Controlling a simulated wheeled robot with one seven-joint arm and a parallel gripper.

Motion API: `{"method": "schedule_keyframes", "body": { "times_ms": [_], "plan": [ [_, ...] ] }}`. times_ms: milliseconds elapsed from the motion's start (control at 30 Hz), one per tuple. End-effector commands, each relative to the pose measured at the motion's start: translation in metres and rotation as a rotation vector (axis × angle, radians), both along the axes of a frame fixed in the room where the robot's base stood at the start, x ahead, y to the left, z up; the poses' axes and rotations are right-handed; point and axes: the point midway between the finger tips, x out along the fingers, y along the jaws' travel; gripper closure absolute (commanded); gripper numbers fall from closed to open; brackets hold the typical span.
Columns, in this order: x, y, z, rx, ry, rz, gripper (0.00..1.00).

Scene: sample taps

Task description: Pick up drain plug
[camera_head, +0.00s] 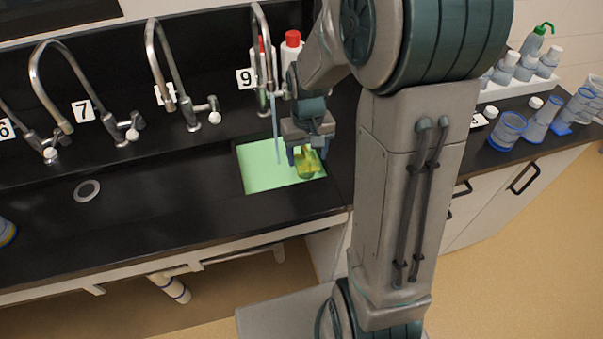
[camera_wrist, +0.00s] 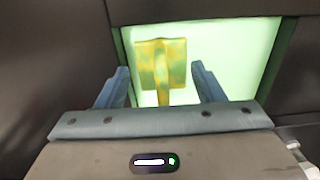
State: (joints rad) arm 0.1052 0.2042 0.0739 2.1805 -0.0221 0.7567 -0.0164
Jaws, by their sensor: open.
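The yellow-green drain plug (camera_head: 308,165) is at the right end of the pale green sink basin (camera_head: 262,172). In the wrist view the plug (camera_wrist: 162,62) shows a broad upright tab on a narrower stem. My gripper (camera_head: 306,154) is over the basin, pointing down at the plug and partly covering it. In the wrist view my gripper (camera_wrist: 160,70) is open, with a blue-grey finger on each side of the plug's tab and stem. A gap shows between the plug and each finger. The plug's lower end is hidden behind the gripper body.
Tap 9 (camera_head: 262,40) stands close to my arm, with a stream of water (camera_head: 276,135) falling left of my gripper. Red-capped bottles (camera_head: 292,45) stand behind. Other curved taps (camera_head: 165,60) line the black counter (camera_head: 150,215). Blue-tinted containers (camera_head: 508,130) stand at right.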

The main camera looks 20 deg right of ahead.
Motion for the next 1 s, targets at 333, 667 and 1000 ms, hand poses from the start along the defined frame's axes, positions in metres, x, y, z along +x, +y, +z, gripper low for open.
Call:
{"method": "schedule_keyframes", "body": {
  "times_ms": [333, 667, 1000],
  "plan": [
    [-0.002, 0.002, -0.038, 0.000, 0.002, 0.000, 0.38],
    [-0.001, 0.002, -0.038, 0.000, 0.001, 0.000, 0.74],
    [-0.001, 0.002, -0.036, 0.000, 0.000, 0.000, 0.80]
  ]
}}
